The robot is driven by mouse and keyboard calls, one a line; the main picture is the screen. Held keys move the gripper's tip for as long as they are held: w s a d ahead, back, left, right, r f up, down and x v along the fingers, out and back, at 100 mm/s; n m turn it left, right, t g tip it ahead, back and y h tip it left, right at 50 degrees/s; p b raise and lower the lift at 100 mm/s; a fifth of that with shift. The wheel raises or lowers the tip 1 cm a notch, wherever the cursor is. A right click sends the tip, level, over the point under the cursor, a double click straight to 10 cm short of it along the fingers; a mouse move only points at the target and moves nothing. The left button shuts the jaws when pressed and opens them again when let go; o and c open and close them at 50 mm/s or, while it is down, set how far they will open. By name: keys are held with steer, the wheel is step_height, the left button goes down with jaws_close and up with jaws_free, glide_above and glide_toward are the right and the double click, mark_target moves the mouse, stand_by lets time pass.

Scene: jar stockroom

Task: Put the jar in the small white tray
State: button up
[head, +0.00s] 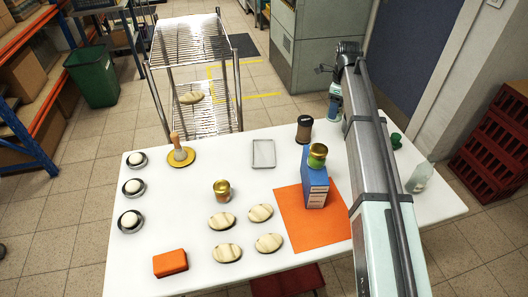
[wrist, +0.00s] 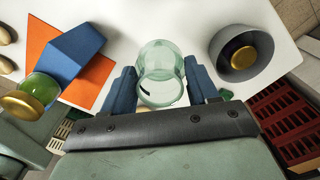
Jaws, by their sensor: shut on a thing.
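My gripper (wrist: 158,68) is shut on a clear, greenish glass jar (wrist: 160,56), which sits between its two blue fingers in the wrist view. In the head view the fingers are hidden behind my arm. I cannot tell how high the held jar is above the table. The small white tray (head: 263,154) lies flat and empty near the back middle of the table, left of my arm. It does not show in the wrist view. A gold-lidded jar (head: 222,190) stands left of the tray's front. Another gold-lidded jar (head: 316,155) stands on a blue box.
The blue box (head: 315,185) stands on an orange mat (head: 298,225), between my arm and the table's middle. A clear glass vessel (head: 420,177) is at the right edge. A grey bowl (wrist: 222,62) is beside my gripper.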

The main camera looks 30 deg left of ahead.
steer(key=s+a, duration=1.5)
steer(key=a, duration=0.5)
glide_above(263, 154)
steer(key=shift+w+f, duration=0.1)
steer(key=shift+f, duration=7.4)
steer(key=shift+f, duration=0.1)
steer(key=o, duration=1.1)
step_height(263, 154, up, 12)
steer(key=shift+r, duration=0.1)
